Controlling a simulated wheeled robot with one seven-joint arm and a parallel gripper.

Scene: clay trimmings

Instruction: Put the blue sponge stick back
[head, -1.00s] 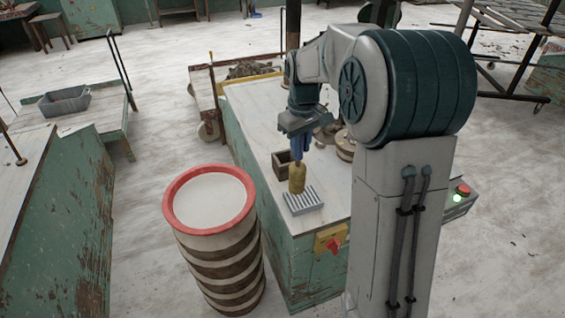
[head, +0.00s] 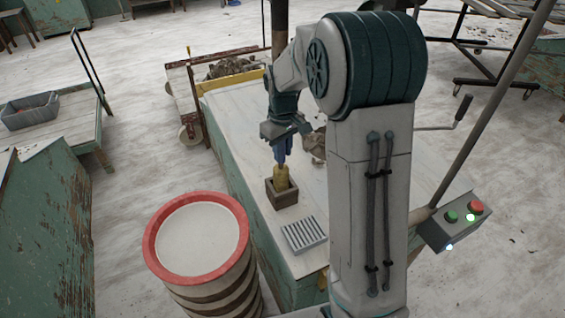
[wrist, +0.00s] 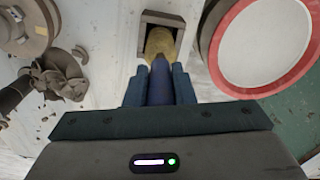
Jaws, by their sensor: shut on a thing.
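The blue sponge stick has a blue handle (wrist: 160,85) and a yellow sponge end (head: 281,178). My gripper (head: 282,142) is shut on the blue handle, with the sponge end pointing down. The sponge's lower end is inside or just over the small brown open box (head: 284,203) on the bench; the box walls hide its tip. In the wrist view the sponge (wrist: 161,44) shows at the mouth of the box (wrist: 147,17). I cannot tell whether it touches the bottom.
A light slatted rack (head: 304,235) lies on the bench in front of the box. A red-rimmed drum (head: 152,230) of pale liquid stands to the left. Clay trimmings (wrist: 62,80) and a round wheel-like piece (wrist: 30,30) lie near the box. A button panel (head: 452,225) is at the right.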

